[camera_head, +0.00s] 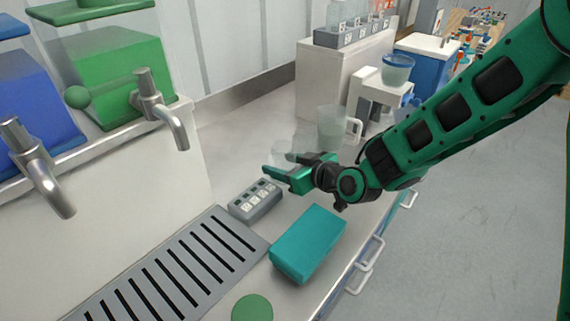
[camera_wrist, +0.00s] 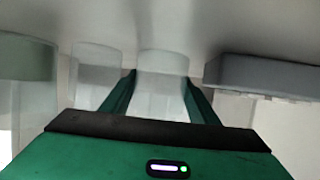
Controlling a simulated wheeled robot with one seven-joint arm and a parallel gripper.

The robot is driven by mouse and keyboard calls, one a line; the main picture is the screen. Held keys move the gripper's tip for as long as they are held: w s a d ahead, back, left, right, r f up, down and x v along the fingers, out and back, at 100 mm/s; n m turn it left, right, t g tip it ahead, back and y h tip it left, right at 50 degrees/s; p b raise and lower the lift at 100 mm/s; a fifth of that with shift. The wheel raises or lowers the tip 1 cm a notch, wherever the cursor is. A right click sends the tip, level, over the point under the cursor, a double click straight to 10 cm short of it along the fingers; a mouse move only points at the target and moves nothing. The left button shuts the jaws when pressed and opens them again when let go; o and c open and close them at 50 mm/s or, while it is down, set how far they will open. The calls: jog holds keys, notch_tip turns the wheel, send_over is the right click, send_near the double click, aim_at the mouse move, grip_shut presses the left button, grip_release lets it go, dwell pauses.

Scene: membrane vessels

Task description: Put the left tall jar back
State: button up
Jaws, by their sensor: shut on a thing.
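My gripper (camera_head: 277,163) is over the counter with its fingers on both sides of a clear tall jar. In the wrist view, this held jar (camera_wrist: 162,64) sits between the two green fingers. A second clear jar (camera_wrist: 97,66) stands just left of it in the wrist view, apart from the fingers. In the head view the clear jars are faint, and my fingers partly cover them. I cannot tell whether the held jar touches the counter.
A grey block with labelled buttons (camera_head: 256,200) lies in front of my gripper. A teal box (camera_head: 308,243) is nearer, beside the slotted drain tray (camera_head: 190,262). A clear handled jug (camera_head: 332,128) stands behind my gripper. Metal taps (camera_head: 160,108) are at left.

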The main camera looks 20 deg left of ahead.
jog(key=o, duration=0.8)
jog(key=shift+o, duration=0.2)
jog(key=shift+s+d+r, duration=0.1)
jog(key=shift+d+r, duration=0.05)
jog(key=shift+d, duration=0.05)
jog(key=v, duration=1.1)
jog(key=shift+s+d+r, duration=0.15)
jog(key=shift+d, duration=0.1)
